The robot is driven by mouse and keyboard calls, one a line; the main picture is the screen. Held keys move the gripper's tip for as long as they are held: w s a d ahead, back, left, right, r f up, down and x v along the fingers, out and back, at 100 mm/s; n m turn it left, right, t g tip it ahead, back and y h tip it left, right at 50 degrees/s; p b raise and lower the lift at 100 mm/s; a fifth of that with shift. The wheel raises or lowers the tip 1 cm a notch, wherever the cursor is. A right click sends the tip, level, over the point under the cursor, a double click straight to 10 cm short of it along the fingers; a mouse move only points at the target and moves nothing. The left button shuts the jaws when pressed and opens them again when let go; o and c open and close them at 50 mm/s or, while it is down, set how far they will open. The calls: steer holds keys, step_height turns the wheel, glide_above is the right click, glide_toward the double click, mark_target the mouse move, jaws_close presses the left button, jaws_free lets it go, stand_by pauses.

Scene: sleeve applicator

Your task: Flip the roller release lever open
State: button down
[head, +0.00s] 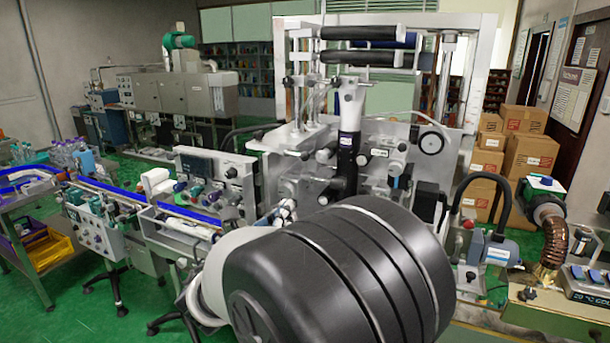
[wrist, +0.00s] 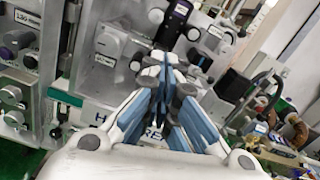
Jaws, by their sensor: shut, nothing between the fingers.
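The sleeve applicator (head: 290,165) stands in the middle of the head view, with a pale metal front plate carrying knobs, rollers and small blocks. I cannot tell for sure which part is the roller release lever. In the wrist view, my gripper (wrist: 166,65) points at this front plate with its blue and grey fingers together, and nothing shows between them. Whether the fingertips touch anything is unclear. My arm hides the lower machine in the head view.
A conveyor with blue rails (head: 115,192) runs in from the left, with a control box (head: 215,170) behind it. A dark ribbed hose (head: 553,245) stands at the right, with stacked cardboard boxes (head: 530,150) behind. Knobs and fittings crowd the plate around my fingers.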

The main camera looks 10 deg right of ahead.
mark_target(297, 155)
steer(key=w+d+r+b, duration=0.1)
steer(key=w+d+r, duration=0.3)
steer(key=w, duration=0.5)
steer(key=shift+w+d+r, duration=0.15)
steer(key=shift+d, duration=0.65)
steer(key=shift+r, duration=0.15)
steer(key=shift+d+r+n+p, duration=0.1)
steer(key=shift+n+p, duration=0.3)
steer(key=shift+p, duration=0.2)
